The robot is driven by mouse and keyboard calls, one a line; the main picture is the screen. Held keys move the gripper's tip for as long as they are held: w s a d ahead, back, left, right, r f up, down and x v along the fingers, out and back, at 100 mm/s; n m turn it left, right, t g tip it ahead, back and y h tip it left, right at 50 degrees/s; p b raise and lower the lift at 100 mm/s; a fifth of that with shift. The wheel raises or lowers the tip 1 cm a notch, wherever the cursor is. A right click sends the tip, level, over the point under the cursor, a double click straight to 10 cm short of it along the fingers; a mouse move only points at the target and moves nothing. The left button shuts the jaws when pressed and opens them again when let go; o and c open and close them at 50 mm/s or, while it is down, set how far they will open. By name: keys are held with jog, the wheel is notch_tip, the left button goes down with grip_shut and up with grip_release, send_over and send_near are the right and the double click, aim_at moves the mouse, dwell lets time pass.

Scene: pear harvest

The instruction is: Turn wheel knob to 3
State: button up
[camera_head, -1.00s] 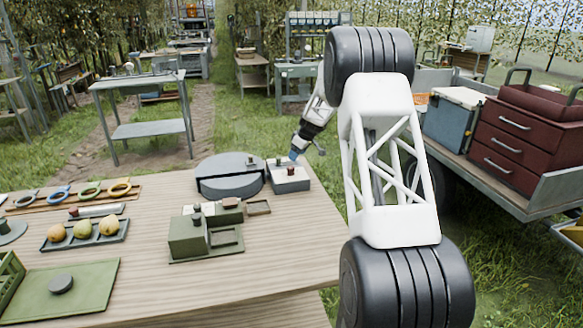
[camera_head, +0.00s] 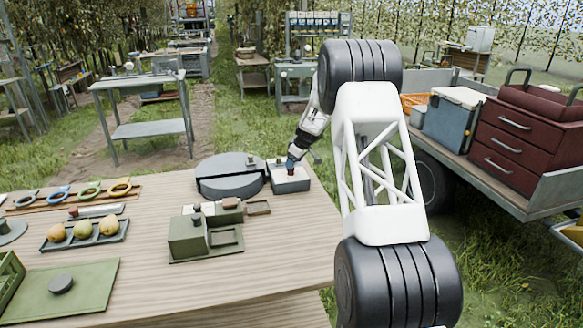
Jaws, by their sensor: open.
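A dark grey round wheel (camera_head: 229,184) lies flat near the far right edge of the wooden table. Beside it on the right stands a small grey control box (camera_head: 291,186) with a dark red knob (camera_head: 291,171) on top. My gripper (camera_head: 292,162) points down right above the red knob, with its bluish fingertips at or just over the knob's top. It is open. Whether the fingers touch the knob cannot be told. The gripper covers part of the box's top, and any numbers on the box are too small to read.
A green block device (camera_head: 187,238) stands in the table's middle. A tray (camera_head: 60,243) with pears, a rack of coloured rings (camera_head: 75,194) and a green board (camera_head: 85,290) lie to the left. A cart with red drawers (camera_head: 525,142) stands right of my arm.

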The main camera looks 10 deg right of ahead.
jog(key=shift+x, duration=1.65)
jog(key=shift+c, duration=0.3)
jog(key=c, duration=0.8)
jog(key=shift+c, duration=0.2)
